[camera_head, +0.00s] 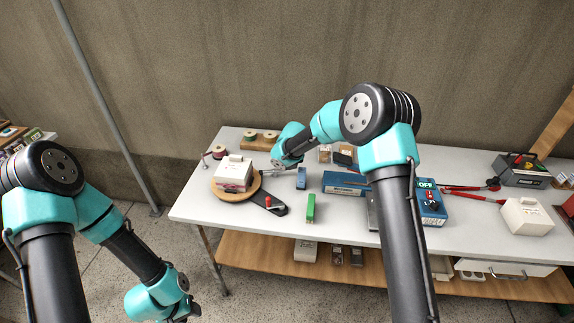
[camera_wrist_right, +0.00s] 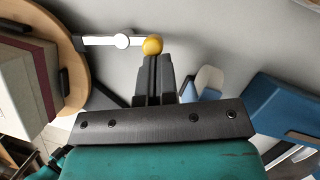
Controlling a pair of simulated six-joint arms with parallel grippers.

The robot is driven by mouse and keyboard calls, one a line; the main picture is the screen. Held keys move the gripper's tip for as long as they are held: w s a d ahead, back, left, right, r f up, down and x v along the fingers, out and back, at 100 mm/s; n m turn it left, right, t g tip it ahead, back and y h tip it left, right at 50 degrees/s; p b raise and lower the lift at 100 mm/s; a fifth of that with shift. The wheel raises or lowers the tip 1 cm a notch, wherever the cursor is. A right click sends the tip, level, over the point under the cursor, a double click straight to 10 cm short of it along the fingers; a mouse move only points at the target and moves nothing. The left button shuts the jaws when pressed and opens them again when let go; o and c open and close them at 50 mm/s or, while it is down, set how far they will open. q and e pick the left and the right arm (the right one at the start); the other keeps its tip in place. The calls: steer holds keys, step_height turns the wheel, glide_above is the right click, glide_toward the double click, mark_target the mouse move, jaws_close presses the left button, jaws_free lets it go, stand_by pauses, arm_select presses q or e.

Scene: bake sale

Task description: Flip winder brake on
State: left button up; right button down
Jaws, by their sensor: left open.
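The winder's round wooden disc (camera_head: 257,184) is at the table's left, with a white-topped box (camera_head: 233,168) on it; its edge also shows in the right wrist view (camera_wrist_right: 78,62). Beside the disc, a pale lever (camera_wrist_right: 100,41) ends in a yellow ball knob (camera_wrist_right: 152,45). My right gripper (camera_wrist_right: 154,62) has its dark fingers together, with the tips at the knob; I cannot tell whether they touch it. In the head view the right gripper (camera_head: 277,163) is low at the disc's right side. My left gripper (camera_head: 188,309) is open and empty, low in front of the table.
A dark crank arm with a red knob (camera_head: 267,202) sticks out at the disc's front. A green block (camera_head: 311,208), a small blue item (camera_head: 301,178) and a blue box (camera_head: 344,182) stand to the right. Spools (camera_head: 249,135) stand behind. The front left tabletop is clear.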

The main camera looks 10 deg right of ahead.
steer(key=shift+s+a+f, duration=0.1)
steer(key=shift+a, duration=0.05)
steer(key=shift+s+a, duration=0.25)
steer(key=shift+a, duration=0.35)
